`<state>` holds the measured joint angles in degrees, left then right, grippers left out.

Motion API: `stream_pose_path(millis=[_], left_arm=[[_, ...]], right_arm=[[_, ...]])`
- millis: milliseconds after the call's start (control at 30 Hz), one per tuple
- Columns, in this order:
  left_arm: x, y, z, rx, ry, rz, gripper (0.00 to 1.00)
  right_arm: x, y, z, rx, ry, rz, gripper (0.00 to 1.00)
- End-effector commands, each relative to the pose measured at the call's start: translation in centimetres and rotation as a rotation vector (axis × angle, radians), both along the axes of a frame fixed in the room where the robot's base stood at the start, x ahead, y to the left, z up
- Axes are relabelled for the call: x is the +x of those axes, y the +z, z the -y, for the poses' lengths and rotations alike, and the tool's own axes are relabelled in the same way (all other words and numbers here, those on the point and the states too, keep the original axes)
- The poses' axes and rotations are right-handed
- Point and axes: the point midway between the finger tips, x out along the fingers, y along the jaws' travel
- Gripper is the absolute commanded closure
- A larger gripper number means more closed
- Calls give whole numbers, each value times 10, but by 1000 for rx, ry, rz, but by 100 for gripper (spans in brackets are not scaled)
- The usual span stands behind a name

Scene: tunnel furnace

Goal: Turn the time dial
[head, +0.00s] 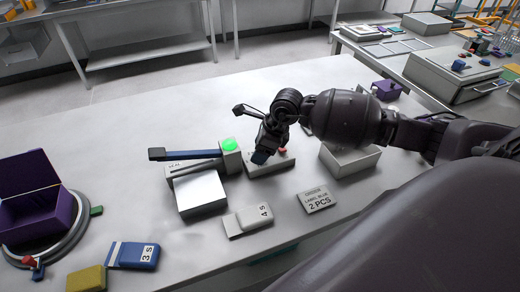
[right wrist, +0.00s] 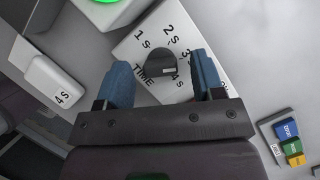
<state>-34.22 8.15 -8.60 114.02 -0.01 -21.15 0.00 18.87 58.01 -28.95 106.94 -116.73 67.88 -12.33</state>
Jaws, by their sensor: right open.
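The time dial is a dark round knob (right wrist: 161,62) on a white box (right wrist: 142,48) marked TIME, with 1S, 2S, 3S and a partly hidden 4S around it, in the right wrist view. My right gripper (right wrist: 163,82) is open, with one blue finger on each side of the knob and gaps between them; contact cannot be seen. In the head view the right gripper (head: 263,154) points down at the dial box (head: 270,168), and hides the knob there. My left gripper is in neither view.
Left of the dial box stands a machine with a green light (head: 230,144) and a blue-ended bar (head: 157,153). A 4S block (head: 248,219), a label plate (head: 318,200), a blue 3S block (head: 134,255) and a purple box (head: 38,212) lie on the table. Clear tabletop lies behind.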

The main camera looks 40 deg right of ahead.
Motion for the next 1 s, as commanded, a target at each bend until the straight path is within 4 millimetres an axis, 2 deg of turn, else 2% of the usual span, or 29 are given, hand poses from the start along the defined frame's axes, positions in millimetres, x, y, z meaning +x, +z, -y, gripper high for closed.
stream_pose_path(millis=[367, 667, 1000], left_arm=[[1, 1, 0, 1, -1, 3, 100], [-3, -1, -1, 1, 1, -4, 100], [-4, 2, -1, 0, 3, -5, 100]], right_arm=[[1, -4, -1, 0, 1, 0, 40], [1, -4, -1, 0, 1, 0, 86], [1, -3, -1, -1, -45, 1, 88]])
